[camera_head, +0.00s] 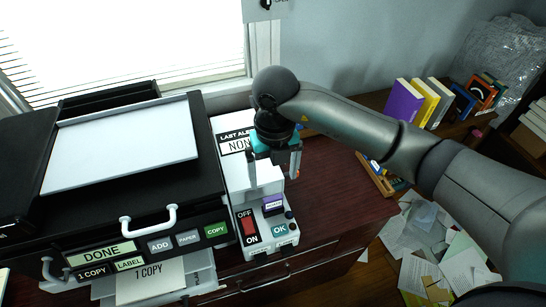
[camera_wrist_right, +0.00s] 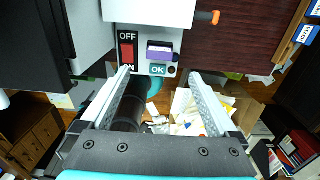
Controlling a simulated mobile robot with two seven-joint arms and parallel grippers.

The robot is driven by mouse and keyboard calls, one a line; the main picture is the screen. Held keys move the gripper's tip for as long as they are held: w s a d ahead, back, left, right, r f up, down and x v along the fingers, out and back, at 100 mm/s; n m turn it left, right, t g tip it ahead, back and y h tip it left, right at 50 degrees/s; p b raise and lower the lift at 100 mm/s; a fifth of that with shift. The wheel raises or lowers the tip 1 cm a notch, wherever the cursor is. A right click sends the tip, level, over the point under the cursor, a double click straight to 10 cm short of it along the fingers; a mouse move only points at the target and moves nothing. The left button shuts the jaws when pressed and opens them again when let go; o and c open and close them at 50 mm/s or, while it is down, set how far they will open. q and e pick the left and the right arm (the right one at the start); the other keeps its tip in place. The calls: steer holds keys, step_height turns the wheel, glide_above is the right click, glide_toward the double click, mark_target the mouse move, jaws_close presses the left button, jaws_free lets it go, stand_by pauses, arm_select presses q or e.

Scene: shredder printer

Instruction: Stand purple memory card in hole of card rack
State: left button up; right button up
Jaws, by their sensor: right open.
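My right gripper (camera_head: 272,175) is open and empty above the panel, a little above the card. In the right wrist view its two fingers (camera_wrist_right: 160,75) are spread, with the card beyond and between them. A wooden rack holding small blue and coloured cards (camera_head: 371,176) lies at the desk's right edge. Its holes are too small to make out. My left gripper is not in view.
The black printer (camera_head: 120,215) with its DONE display and white handle stands left of the panel (camera_head: 242,178). Bare dark red desk (camera_head: 325,200) lies between panel and rack. Books (camera_head: 405,102) stand on a shelf behind my right arm. Papers litter the floor (camera_head: 435,245).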

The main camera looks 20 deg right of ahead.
mark_target(273, 198)
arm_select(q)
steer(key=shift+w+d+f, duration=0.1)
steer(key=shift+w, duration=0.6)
arm_select(e)
step_height(273, 198, down, 10)
steer(key=shift+a+f, duration=0.1)
steer(key=c, duration=1.3)
steer(key=o, duration=0.7)
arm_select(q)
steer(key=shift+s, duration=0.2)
arm_select(e)
jaws_close()
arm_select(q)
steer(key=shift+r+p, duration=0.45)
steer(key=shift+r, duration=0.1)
arm_select(e)
steer(key=shift+r, duration=0.7)
